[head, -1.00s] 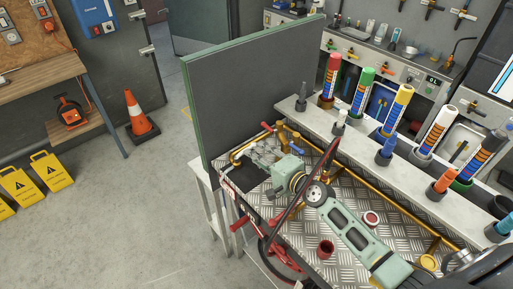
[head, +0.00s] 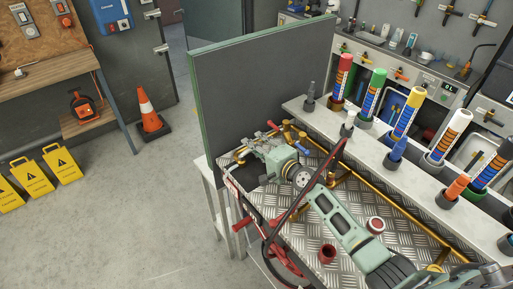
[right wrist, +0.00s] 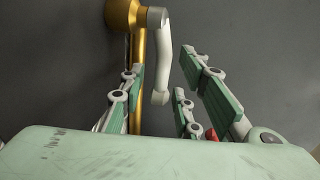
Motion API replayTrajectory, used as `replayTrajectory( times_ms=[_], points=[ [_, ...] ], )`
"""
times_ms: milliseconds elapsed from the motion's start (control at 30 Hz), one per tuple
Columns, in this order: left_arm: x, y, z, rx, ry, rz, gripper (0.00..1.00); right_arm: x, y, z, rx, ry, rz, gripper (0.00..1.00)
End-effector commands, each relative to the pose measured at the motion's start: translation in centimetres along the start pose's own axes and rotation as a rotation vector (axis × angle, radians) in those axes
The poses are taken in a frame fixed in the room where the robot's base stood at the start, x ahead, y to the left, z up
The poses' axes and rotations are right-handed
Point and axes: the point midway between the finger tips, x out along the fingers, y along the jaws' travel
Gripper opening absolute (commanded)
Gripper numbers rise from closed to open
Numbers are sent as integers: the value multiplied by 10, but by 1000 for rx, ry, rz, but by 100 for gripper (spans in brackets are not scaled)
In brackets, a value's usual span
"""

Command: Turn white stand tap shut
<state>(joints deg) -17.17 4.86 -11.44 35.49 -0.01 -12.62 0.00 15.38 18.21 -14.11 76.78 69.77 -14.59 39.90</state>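In the right wrist view, the white tap handle (right wrist: 161,60) hangs down from a brass fitting (right wrist: 121,14) on a brass pipe. My right gripper (right wrist: 160,88) is open, with green-padded fingers on both sides of the handle's line. The handle's lower end shows between the fingers; I cannot tell whether they touch it. In the head view, my right gripper (head: 259,148) is at the far left end of the metal-topped bench and hides the white tap there. My left gripper is not in view.
A blue lever (head: 300,146) and brass pipes (head: 358,191) are close to the gripper's right. A dark upright board (head: 250,95) stands behind. Coloured tubes, such as the green one (head: 374,92), line the shelf. A red cup (head: 327,254) stands on the bench.

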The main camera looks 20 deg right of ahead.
Motion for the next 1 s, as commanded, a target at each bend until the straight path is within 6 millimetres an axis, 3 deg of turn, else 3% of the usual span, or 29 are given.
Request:
replayTrajectory(
  times_ms=[167,533,1000],
  points=[
    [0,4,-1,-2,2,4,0,0,0,0,0,0,0,30],
    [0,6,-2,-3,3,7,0,0,0,0,0,0,0,0],
    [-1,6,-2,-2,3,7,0,0,0,0,2,1,1,0]
  ],
)
